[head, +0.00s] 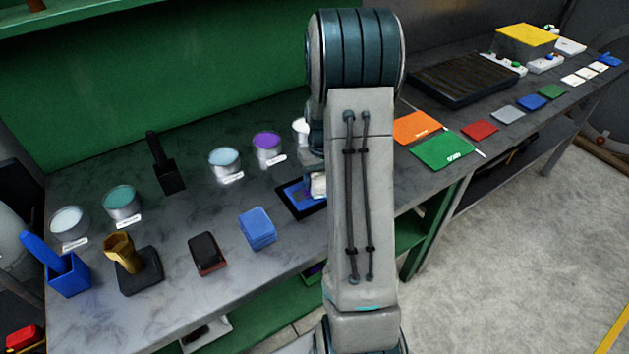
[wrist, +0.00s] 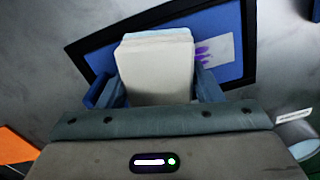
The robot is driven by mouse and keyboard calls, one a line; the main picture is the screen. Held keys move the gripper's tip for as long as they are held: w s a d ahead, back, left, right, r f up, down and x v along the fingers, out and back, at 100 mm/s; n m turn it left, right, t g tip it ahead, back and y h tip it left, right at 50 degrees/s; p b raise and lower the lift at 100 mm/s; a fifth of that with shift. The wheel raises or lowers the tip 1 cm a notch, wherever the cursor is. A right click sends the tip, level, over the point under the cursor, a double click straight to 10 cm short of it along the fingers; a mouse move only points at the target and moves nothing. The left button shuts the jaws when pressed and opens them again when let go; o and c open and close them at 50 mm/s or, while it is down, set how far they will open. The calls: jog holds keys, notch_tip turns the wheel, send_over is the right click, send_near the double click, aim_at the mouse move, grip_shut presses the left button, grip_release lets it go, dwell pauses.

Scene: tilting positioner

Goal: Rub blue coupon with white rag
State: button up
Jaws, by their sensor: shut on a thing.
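My gripper (wrist: 157,88) is shut on the white rag (wrist: 155,68), a folded off-white pad between its two blue-grey fingers. The blue coupon (wrist: 226,62) lies below it as a flat blue panel inside a black frame. A pale patch with a purple smear (wrist: 204,52) shows on the blue just right of the rag. The rag covers the middle of the panel; I cannot tell whether they touch. In the head view the coupon (head: 295,190) shows left of my arm, partly hidden by it, with a bit of the white rag (head: 318,184) over its right part.
A blue sponge-like block (head: 257,229), a dark brush-like block (head: 207,253) and a stand with a golden piece (head: 125,257) sit left of the coupon. Labelled tins (head: 224,161) stand behind. Orange (head: 417,128) and green (head: 442,149) sheets lie at right.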

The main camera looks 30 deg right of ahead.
aim_at(302, 195)
jog(key=shift+d, duration=0.55)
jog(key=shift+s+a+f+b, duration=0.1)
jog(key=shift+a+b, duration=0.4)
jog(key=shift+a, duration=3.1)
jog(key=shift+d+r+p, duration=0.1)
jog(key=shift+r+p, duration=1.8)
jog(key=shift+r, duration=1.25)
